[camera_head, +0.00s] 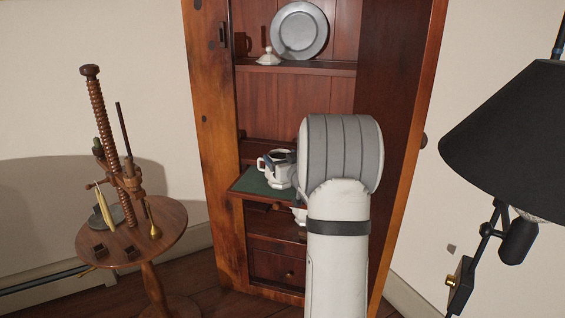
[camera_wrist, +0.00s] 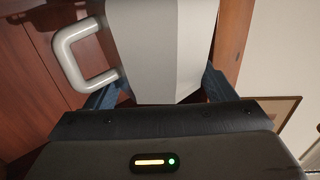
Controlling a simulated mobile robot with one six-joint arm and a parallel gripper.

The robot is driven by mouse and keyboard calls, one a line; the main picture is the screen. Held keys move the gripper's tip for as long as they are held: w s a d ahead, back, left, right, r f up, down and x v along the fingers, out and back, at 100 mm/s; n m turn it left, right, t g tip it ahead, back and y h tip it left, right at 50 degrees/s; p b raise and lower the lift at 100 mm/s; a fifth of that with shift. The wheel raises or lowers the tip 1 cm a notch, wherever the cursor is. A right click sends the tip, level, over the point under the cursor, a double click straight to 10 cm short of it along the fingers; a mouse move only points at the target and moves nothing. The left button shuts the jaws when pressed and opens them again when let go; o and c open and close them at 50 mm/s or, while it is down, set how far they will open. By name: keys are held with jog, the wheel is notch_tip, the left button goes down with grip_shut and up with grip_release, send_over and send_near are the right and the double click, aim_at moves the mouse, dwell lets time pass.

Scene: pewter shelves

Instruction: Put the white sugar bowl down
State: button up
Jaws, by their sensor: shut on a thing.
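The white sugar bowl (camera_head: 280,178) is a faceted vessel with a loop handle on its left side. In the head view it is upright at the green-topped pull-out board (camera_head: 250,183) of the cupboard; I cannot tell whether it touches the board. In the wrist view the sugar bowl (camera_wrist: 160,40) fills the upper middle, with its handle at the left. My gripper (camera_wrist: 157,88) is shut on the bowl, with a blue finger on either side.
A pewter plate (camera_head: 299,31) and a small white lid (camera_head: 268,57) stand on the upper shelf (camera_head: 300,68). Another white vessel (camera_head: 299,215) shows partly below the board. A round wooden table (camera_head: 170,215) is at left, a black lamp (camera_head: 510,125) at right. The board's front-left corner looks clear.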

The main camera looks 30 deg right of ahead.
jog(key=shift+r, duration=0.15)
jog(key=o, duration=1.1)
jog(key=shift+f, duration=0.25)
jog(key=o, duration=0.5)
jog(key=shift+r, duration=0.1)
